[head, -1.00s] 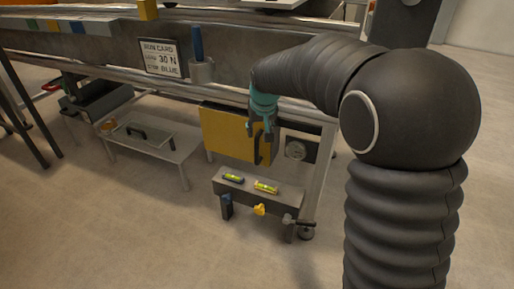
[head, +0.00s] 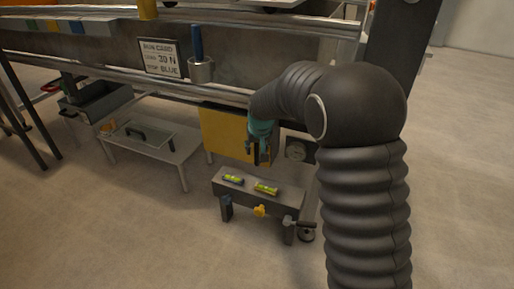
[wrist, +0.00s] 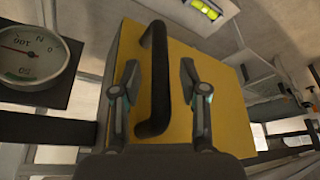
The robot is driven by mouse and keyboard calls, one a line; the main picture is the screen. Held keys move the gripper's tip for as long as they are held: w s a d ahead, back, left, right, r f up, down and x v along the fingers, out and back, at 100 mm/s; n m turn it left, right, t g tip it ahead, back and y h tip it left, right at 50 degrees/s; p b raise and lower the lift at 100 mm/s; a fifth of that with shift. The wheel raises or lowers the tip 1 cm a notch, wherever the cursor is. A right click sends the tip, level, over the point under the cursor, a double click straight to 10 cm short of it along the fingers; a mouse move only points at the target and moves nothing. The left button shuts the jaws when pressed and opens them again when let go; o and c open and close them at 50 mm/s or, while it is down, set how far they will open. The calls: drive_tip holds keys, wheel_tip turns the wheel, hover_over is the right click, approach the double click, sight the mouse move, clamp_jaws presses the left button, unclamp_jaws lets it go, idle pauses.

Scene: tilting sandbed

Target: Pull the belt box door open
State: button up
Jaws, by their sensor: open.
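The belt box door is a yellow panel (head: 222,132) under the sandbed frame in the head view. It fills the middle of the wrist view (wrist: 225,100) and looks closed, though a small gap cannot be ruled out. Its black bar handle (wrist: 154,80) runs lengthwise between the fingers of my gripper (wrist: 158,85). The fingers are open, one on each side of the handle, with visible room on both sides. In the head view my gripper (head: 259,152) is in front of the door's right part and hides most of the handle.
A low grey bench with two spirit levels (head: 265,189) and knobs stands in front of the door. A low table (head: 165,150) is left.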

clamp_jaws()
drive_tip(key=shift+s+a, duration=0.1)
